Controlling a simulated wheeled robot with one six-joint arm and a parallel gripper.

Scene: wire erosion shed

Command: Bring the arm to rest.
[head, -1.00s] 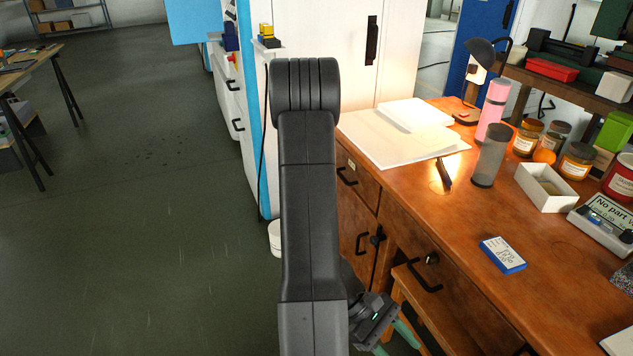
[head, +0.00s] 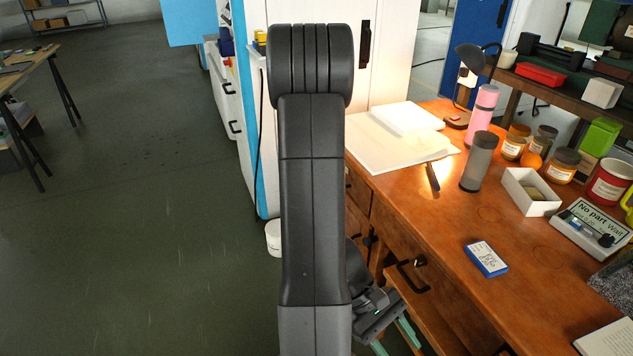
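My arm rises through the middle of the head view, its dark elbow at the top in front of the white cabinet. My gripper (head: 396,342) is low in the picture, just right of the arm, beside the front of the wooden desk. Its two green fingers show apart at the bottom edge, and I see nothing between them. The ends of the fingers are partly cut off by the frame.
The wooden desk (head: 480,305) fills the right, bearing a blue-and-white box (head: 486,259), a grey cylinder (head: 478,161), a pink bottle (head: 483,113) and several jars. A white cabinet (head: 390,60) stands behind. The floor (head: 140,230) at left is clear.

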